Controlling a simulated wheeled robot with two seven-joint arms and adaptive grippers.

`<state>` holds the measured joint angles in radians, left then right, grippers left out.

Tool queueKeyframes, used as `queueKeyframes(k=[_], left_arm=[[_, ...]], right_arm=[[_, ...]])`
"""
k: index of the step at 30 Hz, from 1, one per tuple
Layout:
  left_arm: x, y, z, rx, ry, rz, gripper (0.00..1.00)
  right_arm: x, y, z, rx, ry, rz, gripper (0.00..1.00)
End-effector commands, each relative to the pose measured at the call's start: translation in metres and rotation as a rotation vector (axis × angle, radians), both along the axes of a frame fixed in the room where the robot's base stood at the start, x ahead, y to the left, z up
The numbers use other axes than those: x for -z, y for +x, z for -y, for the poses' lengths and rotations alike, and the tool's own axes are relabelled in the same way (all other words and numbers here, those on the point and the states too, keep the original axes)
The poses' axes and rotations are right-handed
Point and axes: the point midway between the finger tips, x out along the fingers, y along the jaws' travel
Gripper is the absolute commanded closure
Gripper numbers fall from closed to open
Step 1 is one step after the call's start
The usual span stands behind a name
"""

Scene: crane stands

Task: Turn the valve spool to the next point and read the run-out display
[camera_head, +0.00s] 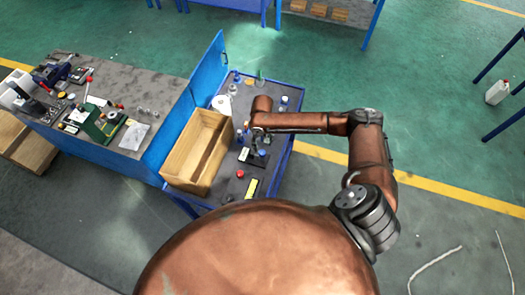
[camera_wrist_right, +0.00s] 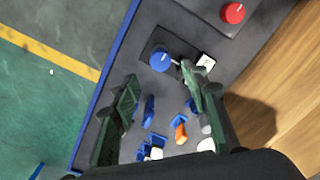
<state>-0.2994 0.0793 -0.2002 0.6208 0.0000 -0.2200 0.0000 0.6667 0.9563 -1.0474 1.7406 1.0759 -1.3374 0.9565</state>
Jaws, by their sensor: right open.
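My right gripper (camera_wrist_right: 158,73) is open, its two dark fingers spread above the cart top. In the head view my right gripper (camera_head: 257,134) is small and partly hidden by its own arm. Just beyond the fingertips in the wrist view is a round blue knob (camera_wrist_right: 160,61) on a black plate (camera_wrist_right: 157,41), with a short grey rod to its right. A small white square (camera_wrist_right: 206,62) with a dark mark is beside the rod. I cannot tell surely which part is the valve spool or the display. My left gripper is not in view.
A red button (camera_wrist_right: 233,13) is on the cart; several small blue, orange and white parts lie below the knob. An open wooden box (camera_head: 190,187) stands left of these. A blue panel (camera_head: 186,108) separates the cart from a cluttered workbench (camera_head: 133,85).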

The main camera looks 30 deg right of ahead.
Motion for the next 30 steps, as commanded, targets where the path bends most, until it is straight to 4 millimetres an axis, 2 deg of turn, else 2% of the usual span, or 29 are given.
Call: queueKeyframes(k=[6,12,17,24,30], left_arm=[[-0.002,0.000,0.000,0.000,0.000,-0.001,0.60],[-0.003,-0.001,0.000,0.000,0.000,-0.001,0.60],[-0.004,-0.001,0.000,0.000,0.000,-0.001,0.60],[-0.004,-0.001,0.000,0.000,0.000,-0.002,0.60],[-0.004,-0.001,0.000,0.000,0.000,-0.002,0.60]], right_arm=[[0.036,-0.002,0.000,-0.001,0.000,-0.003,0.59],[0.061,-0.002,0.000,-0.002,0.000,-0.002,0.59],[0.069,-0.001,-0.001,-0.003,0.000,-0.001,0.59],[0.069,-0.001,-0.001,-0.004,0.000,0.000,0.59],[0.069,-0.001,-0.001,-0.004,0.000,0.000,0.72]])
